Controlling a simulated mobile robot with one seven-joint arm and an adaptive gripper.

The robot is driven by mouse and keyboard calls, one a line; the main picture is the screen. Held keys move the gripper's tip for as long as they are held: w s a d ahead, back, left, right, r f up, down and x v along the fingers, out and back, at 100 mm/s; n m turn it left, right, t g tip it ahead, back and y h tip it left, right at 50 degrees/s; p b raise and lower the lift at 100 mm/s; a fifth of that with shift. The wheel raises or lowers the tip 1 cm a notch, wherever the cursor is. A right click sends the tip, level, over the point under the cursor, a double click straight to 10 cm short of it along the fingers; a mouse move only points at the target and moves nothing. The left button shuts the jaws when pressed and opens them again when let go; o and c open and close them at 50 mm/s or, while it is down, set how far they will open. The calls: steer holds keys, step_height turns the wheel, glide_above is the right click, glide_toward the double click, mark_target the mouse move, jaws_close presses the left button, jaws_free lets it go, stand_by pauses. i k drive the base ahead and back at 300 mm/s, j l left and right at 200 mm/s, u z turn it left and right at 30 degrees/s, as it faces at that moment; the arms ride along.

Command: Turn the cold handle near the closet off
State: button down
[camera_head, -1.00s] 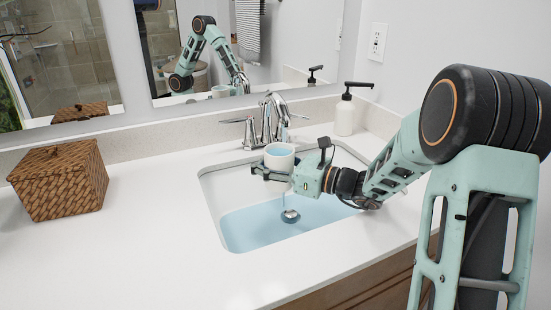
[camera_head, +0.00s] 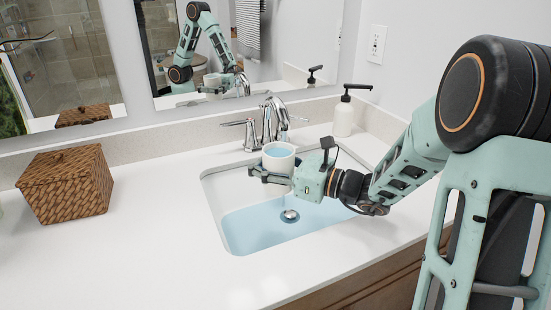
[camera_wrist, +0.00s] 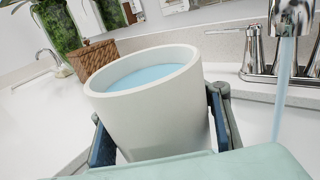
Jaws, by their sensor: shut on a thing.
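The chrome faucet (camera_head: 270,122) stands behind the sink with a lever handle on each side. The left handle (camera_head: 236,123) points left and also shows in the wrist view (camera_wrist: 235,31); the right handle (camera_head: 298,118) points right. I cannot tell which is the cold one. Water (camera_wrist: 284,90) runs from the spout (camera_wrist: 292,17), beside the cup in the wrist view. My gripper (camera_head: 274,173) is shut on a white cup (camera_head: 278,160), nearly full of bluish water, above the sink. The cup fills much of the wrist view (camera_wrist: 150,110), fingers on both sides.
The sink basin (camera_head: 255,228) has a drain in its floor and bluish water or tint. A soap dispenser (camera_head: 343,119) stands right of the faucet. A woven box (camera_head: 68,185) is on the left counter. The counter between is clear. A mirror (camera_head: 170,60) hangs behind.

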mark_target(295, 118)
steer(key=k+l, duration=0.2)
steer(key=k, duration=0.3)
steer(key=k+l, duration=0.25)
steer(key=k, duration=0.2)
